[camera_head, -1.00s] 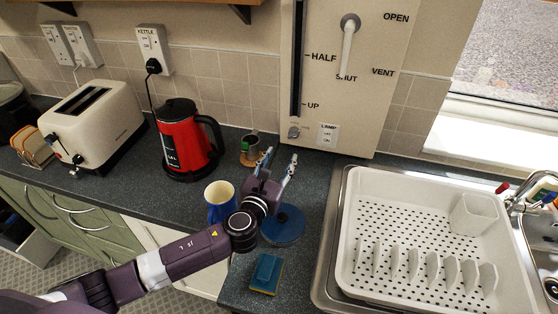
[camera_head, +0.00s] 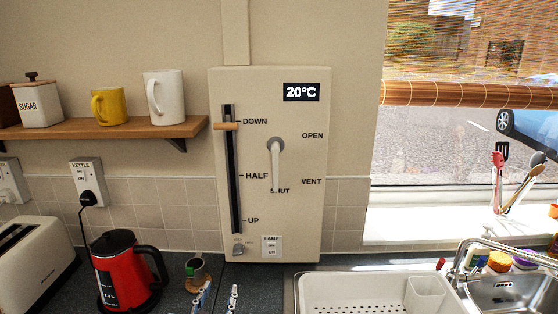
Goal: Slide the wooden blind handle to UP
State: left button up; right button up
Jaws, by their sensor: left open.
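The wooden blind handle (camera_head: 227,126) is a short horizontal bar near the top of a dark vertical slot (camera_head: 232,190) on the cream wall panel (camera_head: 300,225). It sits just below the DOWN mark, well above HALF and UP. The wooden slatted blind (camera_head: 470,94) hangs over the upper part of the window, its lower rail level with the panel's top part. My left gripper (camera_head: 217,296) shows only its two fingertips at the bottom edge, open and empty, below the panel and apart from the handle. My right gripper is out of view.
A white lever (camera_head: 275,165) points down toward SHUT on the same panel. A red kettle (camera_head: 122,275) and a small cup (camera_head: 197,274) stand left of my fingers; a white drainer (camera_head: 345,290) is right.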

aim_at(228, 126)
jog(key=k+j, duration=0.25)
jog(key=k, duration=0.15)
jog(key=k+j, duration=0.25)
jog(key=k, duration=0.15)
